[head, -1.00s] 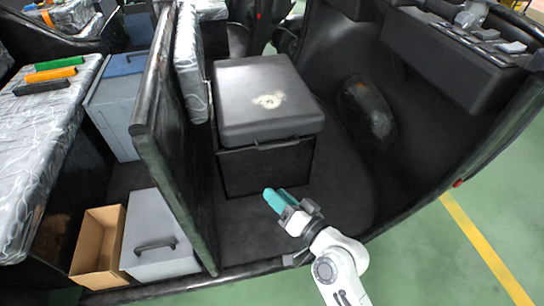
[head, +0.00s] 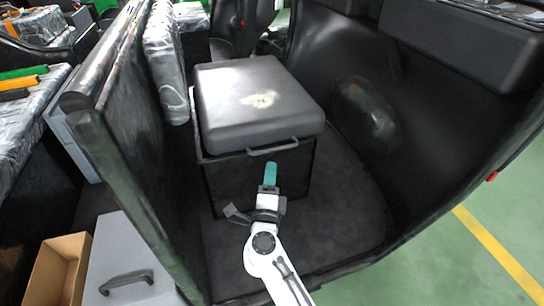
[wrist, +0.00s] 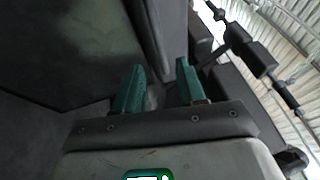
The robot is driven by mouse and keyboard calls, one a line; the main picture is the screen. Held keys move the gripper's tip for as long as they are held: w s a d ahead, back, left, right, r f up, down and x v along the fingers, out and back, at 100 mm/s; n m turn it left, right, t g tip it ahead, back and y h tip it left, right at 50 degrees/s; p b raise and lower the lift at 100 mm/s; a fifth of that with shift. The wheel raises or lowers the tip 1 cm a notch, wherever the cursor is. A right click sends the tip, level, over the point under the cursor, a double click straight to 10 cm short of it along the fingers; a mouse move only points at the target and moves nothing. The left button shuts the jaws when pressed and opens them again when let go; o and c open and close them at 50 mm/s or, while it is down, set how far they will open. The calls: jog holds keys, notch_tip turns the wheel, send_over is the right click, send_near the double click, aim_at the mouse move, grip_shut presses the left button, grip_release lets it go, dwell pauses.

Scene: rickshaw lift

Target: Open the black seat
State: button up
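The black seat (head: 225,105) is a padded lid with a pale worn patch, lying closed on a black box (head: 245,181). A dark handle (head: 273,147) sticks out from the lid's front edge. My gripper (head: 271,172) is in front of the box, just below the handle in the head view; I cannot tell whether they touch. In the wrist view my gripper (wrist: 160,85) shows two teal fingers spread apart with nothing clearly between them. Dark surfaces fill the view beyond the fingers, and the handle is not clearly visible there.
A black partition (head: 150,170) stands close on the left, with a grey handled box (head: 125,270) and a cardboard box (head: 58,268) beyond it. A rounded black wheel hump (head: 365,112) is on the right. Dark floor (head: 345,205) lies clear right of the seat.

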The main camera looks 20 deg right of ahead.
jog(key=b+x, duration=0.2)
jog(key=x, duration=0.5)
jog(key=shift+w+d, duration=0.15)
jog(key=shift+w, duration=0.2)
grip_shut()
